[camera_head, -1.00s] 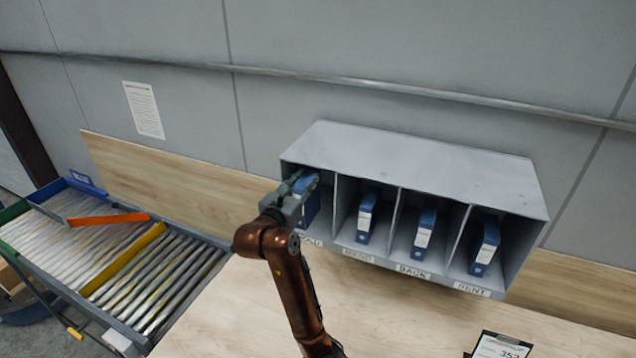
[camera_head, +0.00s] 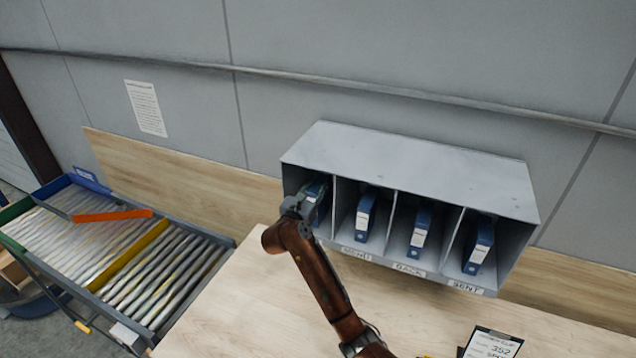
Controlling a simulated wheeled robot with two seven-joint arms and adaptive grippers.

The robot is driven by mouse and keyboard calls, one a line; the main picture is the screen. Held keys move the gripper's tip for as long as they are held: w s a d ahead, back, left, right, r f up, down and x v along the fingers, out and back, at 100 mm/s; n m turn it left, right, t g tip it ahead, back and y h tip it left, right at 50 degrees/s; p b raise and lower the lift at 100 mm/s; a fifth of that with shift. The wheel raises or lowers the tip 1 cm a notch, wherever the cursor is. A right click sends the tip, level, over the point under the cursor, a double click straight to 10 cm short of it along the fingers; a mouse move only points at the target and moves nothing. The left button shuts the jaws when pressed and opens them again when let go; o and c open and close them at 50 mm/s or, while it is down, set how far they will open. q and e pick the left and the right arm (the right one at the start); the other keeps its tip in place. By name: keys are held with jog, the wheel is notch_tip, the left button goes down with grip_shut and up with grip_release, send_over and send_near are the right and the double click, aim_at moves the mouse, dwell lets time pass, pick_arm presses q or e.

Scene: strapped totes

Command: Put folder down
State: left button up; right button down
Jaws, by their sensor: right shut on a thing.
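My right gripper (camera_head: 300,205) is at the mouth of the leftmost compartment of the grey shelf unit (camera_head: 415,168). It is shut on a blue folder (camera_head: 322,203), which stands inside that compartment. The gripper hides part of the folder and the label below it. Three more blue folders with white labels stand upright in the other compartments: one (camera_head: 365,214), one (camera_head: 420,232) and one (camera_head: 480,248) at the far right. My left gripper is not in view.
The wooden table (camera_head: 240,300) is mostly clear in front of the shelf. A clipboard with a paper (camera_head: 492,344) lies at the front right. A roller conveyor (camera_head: 150,270) with yellow and orange bars stands at the left. A rail runs along the wall.

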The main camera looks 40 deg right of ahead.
jog(key=shift+a, duration=0.1)
jog(key=c, duration=1.5)
grip_release()
jog(key=b+v, duration=0.3)
jog(key=v, duration=0.9)
